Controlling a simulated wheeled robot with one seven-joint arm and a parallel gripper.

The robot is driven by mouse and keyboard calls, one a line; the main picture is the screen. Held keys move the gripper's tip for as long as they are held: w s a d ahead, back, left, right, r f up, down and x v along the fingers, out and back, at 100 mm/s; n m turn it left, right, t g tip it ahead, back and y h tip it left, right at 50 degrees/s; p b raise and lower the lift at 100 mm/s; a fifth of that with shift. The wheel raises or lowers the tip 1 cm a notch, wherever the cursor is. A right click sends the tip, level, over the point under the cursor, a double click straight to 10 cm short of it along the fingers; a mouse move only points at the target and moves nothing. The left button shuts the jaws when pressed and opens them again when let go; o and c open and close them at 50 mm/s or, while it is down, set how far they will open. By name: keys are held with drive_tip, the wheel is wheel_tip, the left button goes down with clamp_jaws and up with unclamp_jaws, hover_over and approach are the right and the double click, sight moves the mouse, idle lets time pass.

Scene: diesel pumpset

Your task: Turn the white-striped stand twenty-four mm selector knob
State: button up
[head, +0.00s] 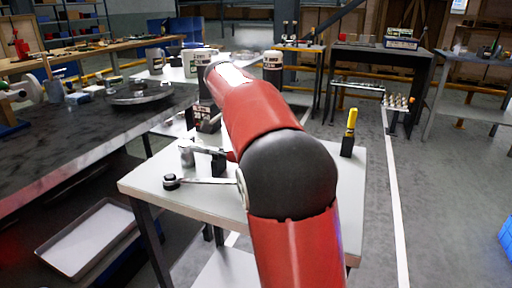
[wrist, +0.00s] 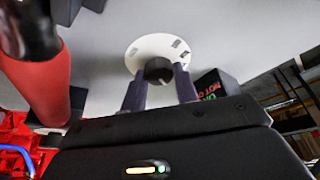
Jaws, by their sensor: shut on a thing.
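The selector knob (wrist: 158,70) is a short dark cylinder in front of a round white dial plate (wrist: 150,46) with small dark marks, on a pale surface. It shows in the wrist view only. No white stripe on it can be made out. My gripper (wrist: 160,84) has its two dark fingers on either side of the knob and is shut on it. The fingertips partly cover the knob's sides.
A pale-topped stand (head: 140,184) lies under my arm. On it are a metal lever with a black knob (head: 171,182) and a yellow-handled thing (head: 351,120). A dark box with red and green lettering (wrist: 213,88) is right of the dial. A long dark bench (head: 60,135) is at left.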

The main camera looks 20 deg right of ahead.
drive_tip(key=shift+w+m+g, duration=0.1)
drive_tip(key=shift+m+g, duration=0.6)
drive_tip(key=shift+m, duration=1.2)
drive_tip(key=o, duration=1)
drive_tip(key=v, duration=0.8)
drive_tip(key=shift+d, duration=0.15)
